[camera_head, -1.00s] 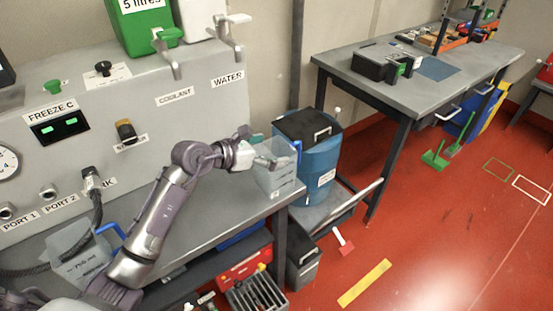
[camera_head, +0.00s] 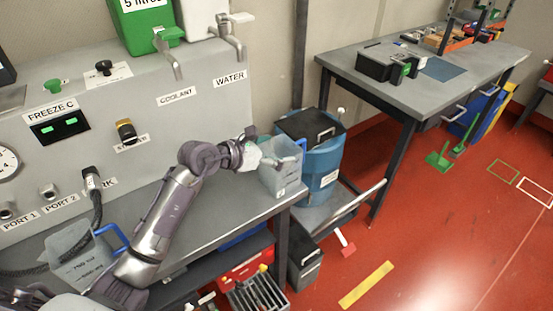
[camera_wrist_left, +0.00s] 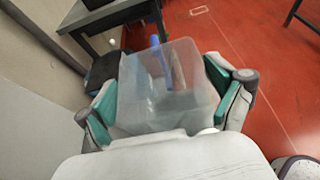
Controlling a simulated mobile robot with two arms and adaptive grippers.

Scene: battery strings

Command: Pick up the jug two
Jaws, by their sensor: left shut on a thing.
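A clear plastic jug (camera_head: 281,182) stands upright at the right end of the grey bench; I cannot tell whether its base touches the bench top. My left gripper (camera_head: 280,159) is shut on its upper part, reaching in from the left. In the left wrist view the jug (camera_wrist_left: 150,100) sits between the green-padded fingers of the left gripper (camera_wrist_left: 163,97), with its blue handle (camera_wrist_left: 160,55) on the far side. A second clear jug (camera_head: 82,262) with a blue handle and writing stands at the lower left, partly behind my arm. I cannot read which jug is two.
A blue drum (camera_head: 323,165) with a black lid stands close behind the held jug. The coolant and water taps (camera_head: 232,45) are above the bench. A red box (camera_head: 245,272) and a grey crate (camera_head: 257,295) lie below. Red floor at the right is mostly clear.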

